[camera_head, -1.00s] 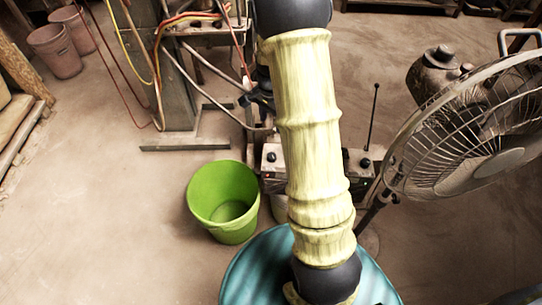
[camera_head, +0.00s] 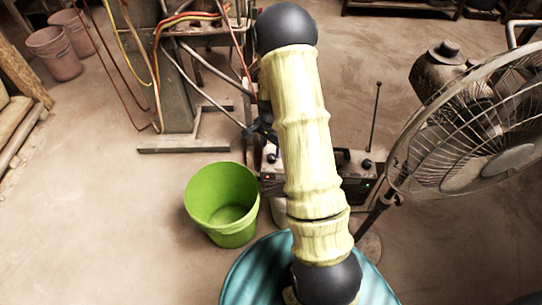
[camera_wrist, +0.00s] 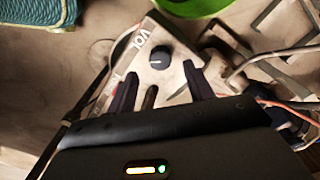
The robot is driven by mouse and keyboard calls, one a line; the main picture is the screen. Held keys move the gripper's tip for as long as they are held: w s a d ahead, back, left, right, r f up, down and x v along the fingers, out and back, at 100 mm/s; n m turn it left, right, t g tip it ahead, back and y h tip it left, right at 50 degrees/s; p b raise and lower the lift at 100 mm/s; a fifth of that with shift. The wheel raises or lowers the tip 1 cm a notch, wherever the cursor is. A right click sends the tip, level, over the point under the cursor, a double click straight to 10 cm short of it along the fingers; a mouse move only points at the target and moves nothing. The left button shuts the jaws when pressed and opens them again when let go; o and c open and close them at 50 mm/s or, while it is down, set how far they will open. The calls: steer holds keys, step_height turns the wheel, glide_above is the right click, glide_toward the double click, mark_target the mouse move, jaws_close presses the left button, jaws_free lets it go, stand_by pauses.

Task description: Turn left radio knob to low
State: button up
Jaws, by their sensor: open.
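The radio (camera_head: 357,172) stands on the floor in the head view, its middle hidden behind my arm. Its left knob (camera_head: 272,158) is small and dark, on the left part of its top. In the wrist view the radio's pale top (camera_wrist: 178,72) carries a round dark knob (camera_wrist: 159,58) with a light pointer mark and upside-down "VOL" lettering beside it. My gripper (camera_wrist: 160,84) is open and empty, with one finger on each side of the line to the knob. The knob lies just beyond the fingertips, seemingly apart from them. In the head view my arm partly hides the gripper.
A green bucket (camera_head: 222,203) stands left of the radio and shows at the wrist view's top edge (camera_wrist: 190,6). A fan (camera_head: 470,130) stands to the right. The radio's antenna (camera_head: 374,118) rises upright. Hoses and a metal stand (camera_head: 176,90) are behind left.

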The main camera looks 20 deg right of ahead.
mark_target(271, 156)
step_height(271, 156, down, 5)
steer(key=shift+r+b, duration=0.15)
steer(key=shift+b, duration=0.2)
steer(key=c, duration=1)
